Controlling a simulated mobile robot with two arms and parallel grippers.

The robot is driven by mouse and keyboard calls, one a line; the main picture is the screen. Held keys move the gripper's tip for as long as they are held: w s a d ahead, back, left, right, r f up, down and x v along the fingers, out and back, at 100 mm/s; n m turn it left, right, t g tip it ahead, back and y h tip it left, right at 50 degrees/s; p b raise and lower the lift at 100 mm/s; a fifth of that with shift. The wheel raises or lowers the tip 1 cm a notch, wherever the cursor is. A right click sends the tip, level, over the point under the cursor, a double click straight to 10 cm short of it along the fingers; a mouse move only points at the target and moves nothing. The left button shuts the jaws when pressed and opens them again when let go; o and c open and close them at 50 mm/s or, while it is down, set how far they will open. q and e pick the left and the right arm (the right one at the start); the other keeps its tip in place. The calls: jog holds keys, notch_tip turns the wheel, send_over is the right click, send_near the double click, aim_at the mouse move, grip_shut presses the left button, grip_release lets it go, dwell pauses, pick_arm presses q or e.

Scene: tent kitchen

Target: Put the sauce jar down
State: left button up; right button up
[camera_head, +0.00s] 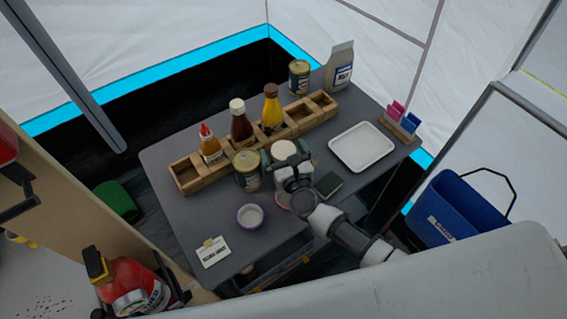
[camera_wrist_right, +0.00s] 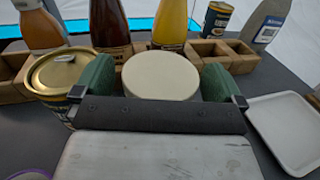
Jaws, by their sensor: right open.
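The sauce jar (camera_head: 283,150), with a pale cream lid, is upright on the grey table in front of the wooden rack. In the right wrist view its round lid (camera_wrist_right: 160,75) sits between the two green finger pads. My right gripper (camera_head: 284,158) is open around the jar, one finger on each side; I cannot tell whether either pad touches it. The jar's lower body is largely hidden by my gripper. My left gripper is not in view.
A gold-lidded can (camera_head: 247,172) stands close left of the jar. Behind is the wooden rack (camera_head: 192,184) with several sauce bottles. A white tray (camera_head: 362,147) lies right, a dark flat block (camera_head: 328,185) nearby, a purple-rimmed bowl (camera_head: 250,216) in front. The front-left table is mostly clear.

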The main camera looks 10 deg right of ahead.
jog(key=shift+s, duration=0.1)
jog(key=shift+c, duration=0.5)
jog(key=c, duration=1.7)
jog(key=shift+r, duration=0.15)
grip_shut()
